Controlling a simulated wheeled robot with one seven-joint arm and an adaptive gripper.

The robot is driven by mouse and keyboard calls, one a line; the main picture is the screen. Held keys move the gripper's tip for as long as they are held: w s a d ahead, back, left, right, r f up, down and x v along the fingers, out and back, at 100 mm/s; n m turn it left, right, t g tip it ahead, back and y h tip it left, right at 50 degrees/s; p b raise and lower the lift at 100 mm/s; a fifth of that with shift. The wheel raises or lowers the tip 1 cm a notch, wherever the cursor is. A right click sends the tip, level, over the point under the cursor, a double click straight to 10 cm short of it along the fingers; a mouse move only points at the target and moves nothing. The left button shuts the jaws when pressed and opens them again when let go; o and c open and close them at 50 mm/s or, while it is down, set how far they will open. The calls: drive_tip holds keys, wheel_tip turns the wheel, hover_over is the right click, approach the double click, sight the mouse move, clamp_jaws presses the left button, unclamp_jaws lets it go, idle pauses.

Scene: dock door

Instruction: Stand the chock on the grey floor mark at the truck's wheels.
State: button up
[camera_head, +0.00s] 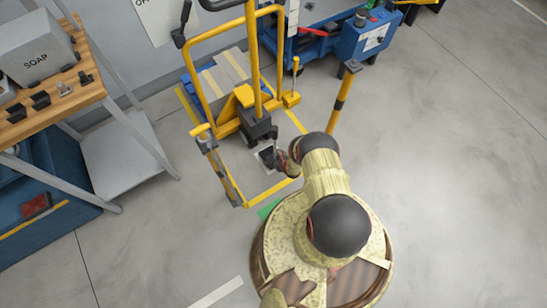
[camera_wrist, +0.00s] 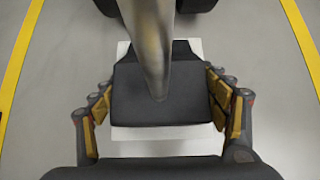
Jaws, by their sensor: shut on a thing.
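The dark chock (camera_wrist: 130,92) is between my gripper's (camera_wrist: 160,100) two yellow-padded fingers, which close on its sides in the wrist view. A grey-brown rod (camera_wrist: 153,45) rises from the chock's top toward the camera. The pale floor mark (camera_wrist: 130,134) shows around and beneath the chock, which covers its middle. Whether the chock touches the floor cannot be told. Dark wheels (camera_wrist: 200,4) are at the top edge, just beyond the chock. In the head view the yellow truck (camera_head: 246,97) stands beyond my gripper (camera_head: 277,160), and the chock (camera_head: 267,158) is small and partly hidden.
Yellow floor lines (camera_wrist: 22,65) run on both sides. Yellow posts (camera_head: 343,97) stand right and left (camera_head: 219,168) of the truck's bay. Open floor lies to the right.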

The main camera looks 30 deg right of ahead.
drive_tip(key=shift+w, duration=0.15)
drive_tip(key=o, duration=2)
drive_tip(key=shift+f, duration=0.1)
drive_tip(key=shift+o, duration=0.5)
drive_tip(key=p+v, duration=0.5)
drive_tip(key=v, duration=0.7)
drive_tip(key=shift+p, duration=0.4)
drive_tip(key=shift+a, duration=0.15)
